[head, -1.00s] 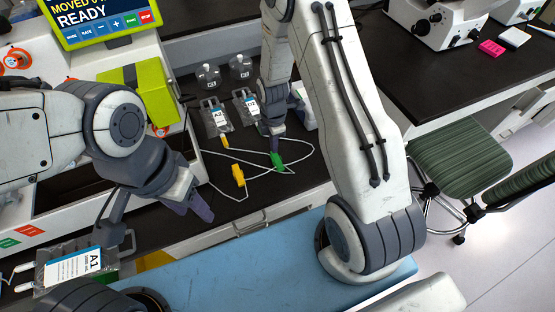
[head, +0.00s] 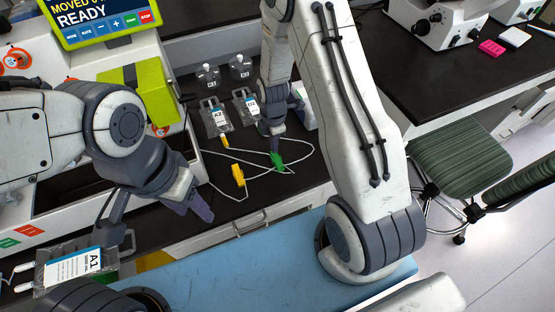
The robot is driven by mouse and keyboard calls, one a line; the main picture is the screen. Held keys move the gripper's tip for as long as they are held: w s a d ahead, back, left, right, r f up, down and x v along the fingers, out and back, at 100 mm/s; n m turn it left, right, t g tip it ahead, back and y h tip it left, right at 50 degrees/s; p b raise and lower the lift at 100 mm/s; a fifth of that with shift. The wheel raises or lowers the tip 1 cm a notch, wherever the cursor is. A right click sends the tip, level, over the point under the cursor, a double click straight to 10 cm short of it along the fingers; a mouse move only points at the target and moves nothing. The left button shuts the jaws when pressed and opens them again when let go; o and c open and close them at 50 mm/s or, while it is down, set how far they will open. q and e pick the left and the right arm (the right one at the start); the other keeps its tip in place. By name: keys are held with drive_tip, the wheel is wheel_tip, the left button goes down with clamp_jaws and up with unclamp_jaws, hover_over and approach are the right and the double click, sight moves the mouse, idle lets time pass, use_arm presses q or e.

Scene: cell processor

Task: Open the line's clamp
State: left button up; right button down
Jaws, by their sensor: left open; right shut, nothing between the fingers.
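A thin white line (head: 291,172) lies in loops on the dark bench. A green clamp-like piece (head: 278,161) is on the line, right below the tip of my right gripper (head: 274,146). I cannot tell whether they touch or whether the green piece is open. A yellow piece (head: 238,175) sits on the line to its left. My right gripper points down and is shut and empty. My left gripper (head: 157,212) is open and empty, with its fingers spread above the bench's front edge, left of the line.
Bag A2 (head: 216,118) and another bag (head: 246,106) lie behind the line, with two small bottles (head: 208,75) further back. Bag A1 (head: 75,267) is at the lower left. The machine with the READY screen (head: 100,15) stands at the left. A green chair (head: 460,160) is at the right.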

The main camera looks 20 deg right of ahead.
drive_tip(key=shift+f+b, duration=0.7)
drive_tip(key=shift+f, duration=0.35)
wheel_tip(320, 180, up, 5)
drive_tip(key=p, duration=0.4)
drive_tip(key=shift+r, duration=0.2)
drive_tip(key=shift+f, duration=0.1)
